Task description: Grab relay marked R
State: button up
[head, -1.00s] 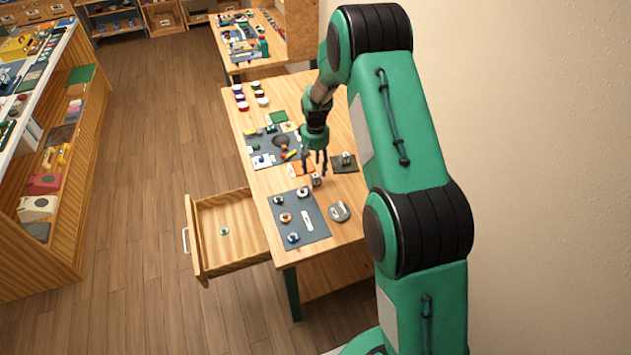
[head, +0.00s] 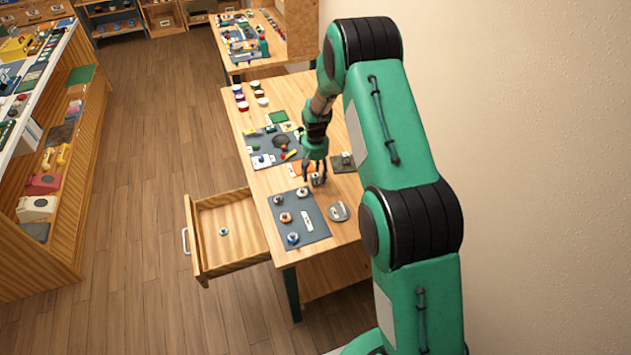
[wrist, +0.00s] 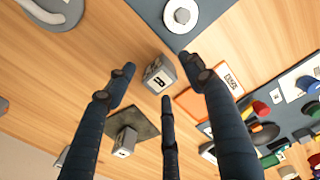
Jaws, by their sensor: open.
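A small grey box-shaped relay (wrist: 159,76) with a pale label stands on the bare wood in the wrist view. Its dark letter looks like B or R; I cannot tell which. It also shows in the head view (head: 318,180). My gripper (head: 314,178) is open above the table at this relay. In the wrist view its dark fingers (wrist: 162,80) are spread around the relay's outline, with no clear contact. A second grey relay (wrist: 124,142) stands on a dark square mat (wrist: 145,122); its letter is too small to read.
An orange tray with a white label (wrist: 200,104) lies close to the first relay. A grey mat (head: 315,226) with several round parts and a grey round object (head: 338,211) lie nearer the front. An open drawer (head: 205,260) juts out left. A wall stands right.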

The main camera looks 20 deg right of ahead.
jog(key=shift+f, duration=0.75)
jog(key=shift+c, duration=0.3)
grip_shut()
